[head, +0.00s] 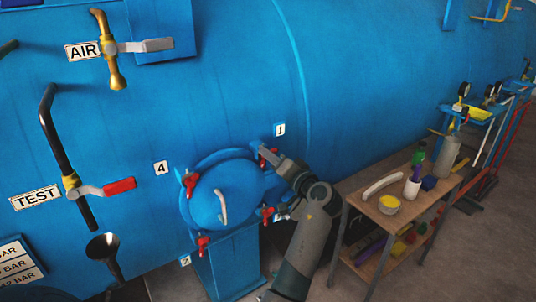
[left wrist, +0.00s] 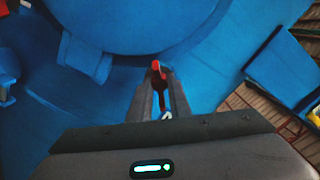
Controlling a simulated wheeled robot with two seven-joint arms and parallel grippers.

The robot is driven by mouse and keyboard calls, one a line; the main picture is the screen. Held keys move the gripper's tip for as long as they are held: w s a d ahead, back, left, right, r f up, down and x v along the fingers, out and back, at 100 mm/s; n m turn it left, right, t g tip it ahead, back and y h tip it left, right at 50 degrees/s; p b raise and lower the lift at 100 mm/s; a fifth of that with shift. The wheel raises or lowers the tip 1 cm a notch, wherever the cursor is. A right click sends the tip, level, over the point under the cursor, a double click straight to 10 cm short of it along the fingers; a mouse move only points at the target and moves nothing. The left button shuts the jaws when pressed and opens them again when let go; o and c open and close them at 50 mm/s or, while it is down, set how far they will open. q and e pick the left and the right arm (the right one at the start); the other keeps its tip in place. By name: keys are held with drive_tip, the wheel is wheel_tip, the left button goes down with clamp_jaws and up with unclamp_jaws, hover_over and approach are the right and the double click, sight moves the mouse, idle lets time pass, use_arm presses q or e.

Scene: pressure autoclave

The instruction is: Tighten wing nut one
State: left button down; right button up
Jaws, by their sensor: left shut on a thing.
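The round blue hatch (head: 215,192) on the big blue vessel has red wing nuts around its rim. Wing nut one (head: 263,158) is at the upper right, beside the label 1 (head: 279,130), and is partly hidden by my left gripper (head: 270,153). My left gripper is shut on wing nut one; in the left wrist view the red nut (left wrist: 157,68) shows between the fingertips (left wrist: 160,85). Other red wing nuts sit at the upper left (head: 189,182), lower left (head: 203,245) and lower right (head: 268,213). My right gripper is not in view.
A wooden bench (head: 405,212) with bottles and a yellow tub (head: 389,204) stands right of my arm. At left are the AIR valve (head: 112,48), the TEST valve with a red handle (head: 118,187) and a black funnel (head: 103,248). A curved handle (head: 223,207) stands out from the hatch.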

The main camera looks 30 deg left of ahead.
use_arm(q)
drive_tip(key=m+p, duration=0.1)
drive_tip(key=m, duration=0.2)
drive_tip(key=shift+r+m, duration=0.1)
drive_tip(key=shift+m, duration=0.2)
drive_tip(key=m+p, duration=0.2)
drive_tip(key=m, duration=0.1)
drive_tip(key=shift+m+p, duration=0.3)
drive_tip(key=shift+p, duration=0.05)
drive_tip(key=m+p, duration=0.3)
drive_tip(key=m, duration=0.1)
drive_tip(key=shift+m, duration=0.3)
drive_tip(key=m+p, duration=0.2)
drive_tip(key=m, duration=0.1)
drive_tip(key=shift+f+m+p, duration=0.2)
drive_tip(key=shift+m+p, duration=0.1)
drive_tip(key=shift+p, duration=0.1)
drive_tip(key=shift+f+m+p, duration=0.1)
drive_tip(key=shift+m+p, duration=0.2)
drive_tip(key=shift+m, duration=1.6)
drive_tip(key=m, duration=0.3)
drive_tip(key=shift+s+a+f, duration=0.1)
drive_tip(key=shift+m, duration=1.8)
